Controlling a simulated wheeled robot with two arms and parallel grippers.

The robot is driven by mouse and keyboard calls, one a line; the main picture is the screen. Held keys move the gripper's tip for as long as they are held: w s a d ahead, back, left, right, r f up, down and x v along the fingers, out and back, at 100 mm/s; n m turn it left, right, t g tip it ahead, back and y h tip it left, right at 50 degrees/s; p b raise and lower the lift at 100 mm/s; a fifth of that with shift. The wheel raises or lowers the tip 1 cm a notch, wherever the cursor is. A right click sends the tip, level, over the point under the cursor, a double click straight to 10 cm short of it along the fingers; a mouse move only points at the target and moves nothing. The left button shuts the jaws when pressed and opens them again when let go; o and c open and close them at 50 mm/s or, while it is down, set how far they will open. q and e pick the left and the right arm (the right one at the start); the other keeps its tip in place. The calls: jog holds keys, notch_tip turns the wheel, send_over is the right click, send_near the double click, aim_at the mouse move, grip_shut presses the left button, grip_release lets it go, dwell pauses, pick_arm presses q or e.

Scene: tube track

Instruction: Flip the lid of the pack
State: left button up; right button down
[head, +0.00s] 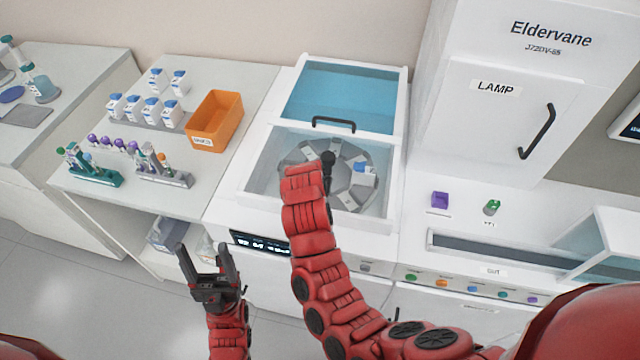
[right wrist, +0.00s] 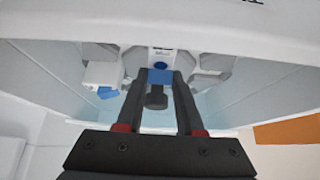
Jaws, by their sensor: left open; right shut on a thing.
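A round grey carousel (head: 352,196) sits inside the white machine. In the right wrist view, a white pack (right wrist: 162,52) with a blue lid (right wrist: 160,72) lies in a carousel slot. My right gripper (right wrist: 160,80) reaches down into the bay, its fingertips closed on the blue lid. In the head view my right arm hides this pack and most of the gripper. Another white pack with a blue part (head: 364,169) sits in the carousel; a white-and-blue pack also shows in the right wrist view (right wrist: 102,76). My left gripper (head: 205,248) is open and empty, away from the machine.
A black hub knob (head: 327,158) rises from the carousel. The bay has low white walls, with a blue glass cover (head: 340,92) and its handle (head: 333,123) behind. An orange bin (head: 215,121), bottles (head: 150,108) and tube racks (head: 95,176) stand on the left bench.

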dwell(0.4)
jog(key=c, duration=0.5)
grip_release()
jog(key=shift+s+b+v, duration=0.15)
jog(key=shift+b+v, duration=0.1)
jog(key=shift+v, duration=4.1)
jog(key=shift+s+b+v, duration=0.15)
jog(key=shift+b+v, duration=0.1)
jog(key=shift+v, duration=4.05)
jog(key=shift+f, duration=0.15)
